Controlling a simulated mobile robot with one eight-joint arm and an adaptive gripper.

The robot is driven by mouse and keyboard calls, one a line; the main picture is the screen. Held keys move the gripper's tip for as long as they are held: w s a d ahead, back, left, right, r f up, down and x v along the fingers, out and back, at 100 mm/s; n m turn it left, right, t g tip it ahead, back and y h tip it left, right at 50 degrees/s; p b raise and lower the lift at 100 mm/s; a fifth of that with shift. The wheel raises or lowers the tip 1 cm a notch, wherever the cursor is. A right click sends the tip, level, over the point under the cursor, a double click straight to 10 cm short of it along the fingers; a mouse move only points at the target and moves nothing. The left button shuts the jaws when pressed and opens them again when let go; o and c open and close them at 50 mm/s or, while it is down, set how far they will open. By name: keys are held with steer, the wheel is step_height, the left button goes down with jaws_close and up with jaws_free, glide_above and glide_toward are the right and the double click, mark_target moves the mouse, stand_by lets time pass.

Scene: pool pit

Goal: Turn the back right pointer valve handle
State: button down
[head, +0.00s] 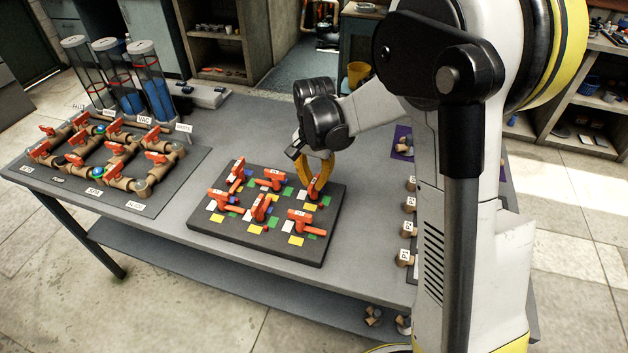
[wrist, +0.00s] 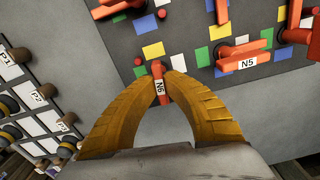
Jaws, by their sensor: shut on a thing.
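The back right pointer valve handle is red with a white N6 label. In the wrist view the handle (wrist: 158,88) stands between my two yellow fingertips. In the head view the same handle (head: 313,191) is at the back right of the dark valve board (head: 262,253), partly hidden by my fingers. My gripper (head: 316,187) reaches down over it from behind and is shut on it. Its fingers also fill the middle of the wrist view (wrist: 163,79). The handle's base is partly hidden.
Several other red handles share the board, including N5 (wrist: 247,58) close to N6. A pipe assembly (head: 107,155) with red valves and clear tubes (head: 150,80) stand on the table's left. A panel with labelled knobs (head: 409,230) lies right of the board. Bare table (head: 365,215) separates them.

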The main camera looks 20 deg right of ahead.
steer(key=n, duration=0.5)
steer(key=shift+n, duration=0.3)
steer(key=n, duration=0.9)
steer(key=shift+p, duration=0.3)
steer(key=n, duration=0.4)
steer(key=shift+n, duration=0.3)
steer(key=n, duration=1.3)
steer(key=shift+n, duration=2.4)
